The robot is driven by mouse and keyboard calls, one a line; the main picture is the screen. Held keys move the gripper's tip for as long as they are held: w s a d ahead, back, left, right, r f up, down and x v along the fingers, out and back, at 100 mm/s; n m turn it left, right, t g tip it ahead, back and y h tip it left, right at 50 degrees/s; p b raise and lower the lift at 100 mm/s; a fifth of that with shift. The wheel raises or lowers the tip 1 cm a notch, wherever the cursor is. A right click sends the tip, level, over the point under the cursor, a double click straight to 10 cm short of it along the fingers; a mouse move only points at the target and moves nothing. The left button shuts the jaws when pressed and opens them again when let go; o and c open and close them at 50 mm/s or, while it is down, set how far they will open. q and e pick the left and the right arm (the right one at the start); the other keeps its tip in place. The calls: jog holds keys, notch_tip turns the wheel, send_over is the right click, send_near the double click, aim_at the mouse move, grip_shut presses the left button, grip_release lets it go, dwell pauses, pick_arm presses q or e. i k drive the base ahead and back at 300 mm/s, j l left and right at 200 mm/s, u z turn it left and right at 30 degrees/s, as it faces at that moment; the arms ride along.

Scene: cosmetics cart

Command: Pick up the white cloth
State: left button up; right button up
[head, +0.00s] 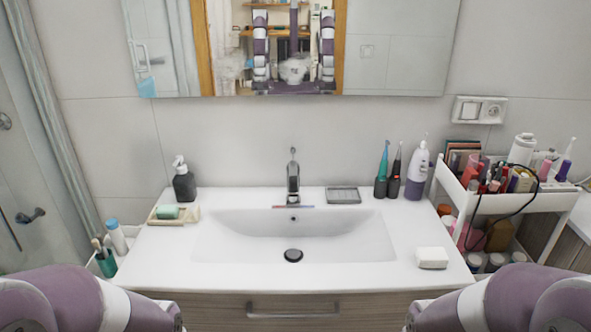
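A small white rectangular item (432,257), which looks like the folded white cloth, lies on the white countertop (215,275) at its right front, to the right of the sink basin. Its top looks flat, and nothing touches it. Only purple and white links of my two arms show at the bottom left and bottom right corners. Neither gripper is in view, so their distance from the cloth and their fingers cannot be seen.
The sink (240,245) has a faucet (293,180) behind it. Two electric toothbrushes (394,178) and a white-purple bottle (417,172) stand at the back right. A crowded cosmetics cart (500,203) stands at right. A soap dispenser (184,182) and soap tray (163,216) are at left.

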aim_at(427, 257)
jog(key=u, duration=0.3)
jog(key=l+u, duration=0.25)
jog(key=u, duration=0.15)
jog(key=l+u, duration=0.55)
jog(key=u, duration=0.2)
jog(key=l+u, duration=0.25)
jog(key=u, duration=0.15)
jog(key=k+l+u, duration=0.1)
jog(key=k+l, duration=0.15)
jog(key=l, duration=0.3)
jog(key=k+l+u, duration=0.1)
jog(key=k+l, duration=0.15)
jog(key=l, duration=0.25)
jog(key=k+l+u, duration=0.1)
jog(key=k+l, duration=0.2)
jog(key=l, duration=0.2)
jog(key=k+l+u, duration=0.1)
jog(key=k+l, duration=0.2)
jog(key=l, duration=0.15)
